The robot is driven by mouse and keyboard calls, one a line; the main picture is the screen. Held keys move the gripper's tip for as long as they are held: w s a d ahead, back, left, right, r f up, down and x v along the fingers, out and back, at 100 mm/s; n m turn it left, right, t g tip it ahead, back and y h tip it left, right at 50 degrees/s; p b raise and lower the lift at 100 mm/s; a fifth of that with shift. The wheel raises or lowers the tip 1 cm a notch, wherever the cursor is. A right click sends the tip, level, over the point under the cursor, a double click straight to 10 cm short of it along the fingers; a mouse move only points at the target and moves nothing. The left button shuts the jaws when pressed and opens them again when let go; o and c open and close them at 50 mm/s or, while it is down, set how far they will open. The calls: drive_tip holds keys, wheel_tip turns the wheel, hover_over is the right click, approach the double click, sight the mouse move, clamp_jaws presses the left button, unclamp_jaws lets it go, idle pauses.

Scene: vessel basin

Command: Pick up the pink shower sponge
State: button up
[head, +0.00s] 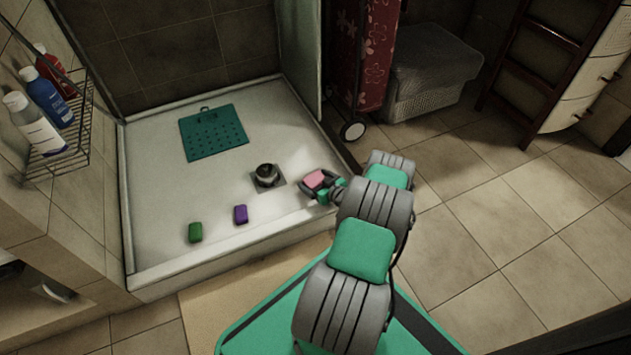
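The pink shower sponge (315,179) is at the right side of the white shower basin in the head view, near its right edge. My gripper (318,181) is at the sponge, with a dark finger on the left side of it and another on the upper right side. The fingers are around the sponge. The view is too small to tell whether they touch it, or whether the sponge rests on the basin floor or is raised.
The shower basin (160,235) also holds a green block (195,232), a purple block (240,214), a drain with a round dark top (267,175) and a teal mat (213,133). A wire rack with bottles (47,105) hangs at left. Tiled floor (480,235) lies open at right.

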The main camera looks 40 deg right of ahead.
drive_tip(key=c, duration=1.2)
drive_tip(key=shift+r, duration=0.1)
